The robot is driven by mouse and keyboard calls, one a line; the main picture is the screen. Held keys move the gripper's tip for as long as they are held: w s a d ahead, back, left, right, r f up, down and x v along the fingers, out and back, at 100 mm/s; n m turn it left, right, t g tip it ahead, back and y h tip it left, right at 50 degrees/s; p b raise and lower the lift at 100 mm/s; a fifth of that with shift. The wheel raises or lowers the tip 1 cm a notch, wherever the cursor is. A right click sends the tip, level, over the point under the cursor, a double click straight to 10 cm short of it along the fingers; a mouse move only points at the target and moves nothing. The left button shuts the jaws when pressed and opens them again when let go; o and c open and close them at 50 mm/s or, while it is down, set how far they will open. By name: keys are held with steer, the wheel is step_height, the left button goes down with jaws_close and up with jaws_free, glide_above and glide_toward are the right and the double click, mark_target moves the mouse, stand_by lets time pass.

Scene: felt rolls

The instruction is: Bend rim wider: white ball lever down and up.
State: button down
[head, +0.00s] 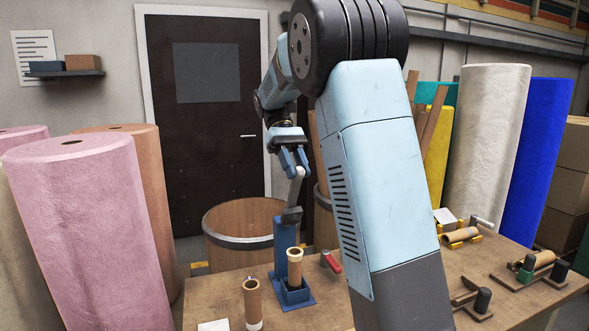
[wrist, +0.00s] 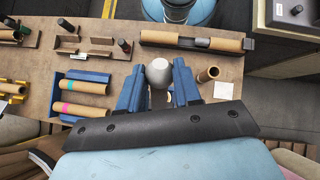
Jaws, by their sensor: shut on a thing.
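My gripper (head: 293,160) is shut on the white ball (head: 298,172) of the lever, and the ball also shows between the blue fingers in the wrist view (wrist: 159,72). The lever belongs to a blue press (head: 285,240) on the workbench. Its dark arm sits at the top of the blue post, below the ball. A cardboard tube (head: 294,268) stands upright in the press, below the lever, with a pale, flared-looking rim. In the wrist view my gripper hides most of the press and the tube in it.
Another tube (head: 252,303) stands on the workbench (head: 205,295) left of the press. A red-handled tool (head: 331,262) is at its right. A blue rack (wrist: 95,78) holds two banded tubes. A wooden barrel (head: 240,222) stands behind. My arm covers the bench's middle in the head view.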

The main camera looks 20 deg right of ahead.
steer(key=c, duration=0.8)
jaws_free()
step_height(320, 180, up, 14)
steer(key=m+t, duration=0.6)
steer(key=t, duration=0.2)
steer(key=shift+y, duration=0.4)
steer(key=f, duration=0.9)
steer(key=s+f, duration=0.1)
steer(key=f, duration=0.3)
steer(key=shift+d+f, duration=0.1)
steer(key=shift+f, duration=0.25)
jaws_close()
